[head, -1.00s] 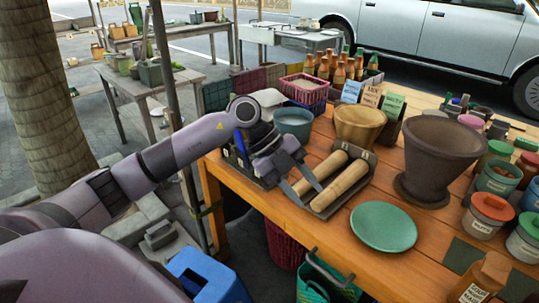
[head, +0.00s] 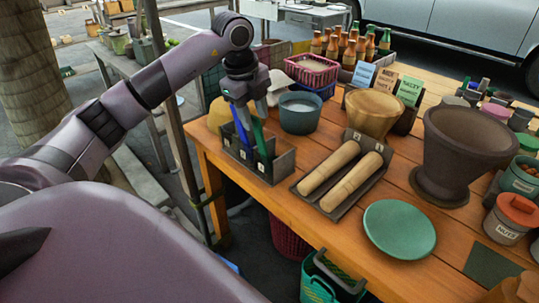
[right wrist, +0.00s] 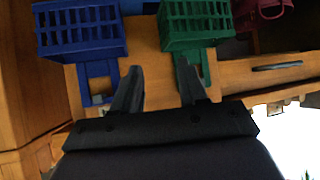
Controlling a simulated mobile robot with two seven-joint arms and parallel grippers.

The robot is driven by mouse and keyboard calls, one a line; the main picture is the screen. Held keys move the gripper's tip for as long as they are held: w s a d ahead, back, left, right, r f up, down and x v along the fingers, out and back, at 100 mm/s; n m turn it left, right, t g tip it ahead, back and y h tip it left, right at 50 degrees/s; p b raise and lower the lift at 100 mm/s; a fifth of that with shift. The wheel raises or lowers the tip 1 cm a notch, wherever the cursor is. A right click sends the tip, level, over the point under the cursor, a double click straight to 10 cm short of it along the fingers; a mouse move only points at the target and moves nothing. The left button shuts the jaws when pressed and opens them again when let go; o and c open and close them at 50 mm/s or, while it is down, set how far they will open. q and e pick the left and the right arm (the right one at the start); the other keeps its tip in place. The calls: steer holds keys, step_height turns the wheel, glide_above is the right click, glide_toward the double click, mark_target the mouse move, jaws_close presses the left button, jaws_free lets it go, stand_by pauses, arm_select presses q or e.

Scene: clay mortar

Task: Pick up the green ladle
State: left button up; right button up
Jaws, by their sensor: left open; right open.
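The green ladle (head: 260,139) stands upright in a dark divided box (head: 283,165) at the left end of the wooden table, in the head view. A blue handle (head: 241,129) stands beside it on the left. My left gripper (head: 253,116) points down, open, right over the box, with its fingers at the tops of the two handles. I cannot tell whether the green handle is between the fingers. The lower part of the ladle is hidden inside the box. My right gripper (right wrist: 157,72) shows only in the right wrist view, open and empty.
A teal pot (head: 300,117) stands close behind the box. A tray with two wooden rollers (head: 345,178) lies to its right, then a green plate (head: 399,229) and a dark mortar (head: 464,150). Blue (right wrist: 82,30) and green (right wrist: 196,24) baskets are near my right gripper.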

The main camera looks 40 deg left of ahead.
arm_select(q)
steer(key=x, duration=0.4)
steer(key=shift+s+d+f, duration=0.15)
steer(key=shift+s+d, duration=0.05)
jaws_close()
steer(key=w+r+v, duration=0.1)
steer(key=w+v, duration=0.2)
steer(key=v, duration=1.1)
steer(key=w+p+v, duration=0.1)
steer(key=p+v, duration=0.2)
steer(key=v, duration=0.1)
glide_above(257, 136)
steer(key=shift+d+r, duration=0.1)
steer(key=shift+r, duration=0.7)
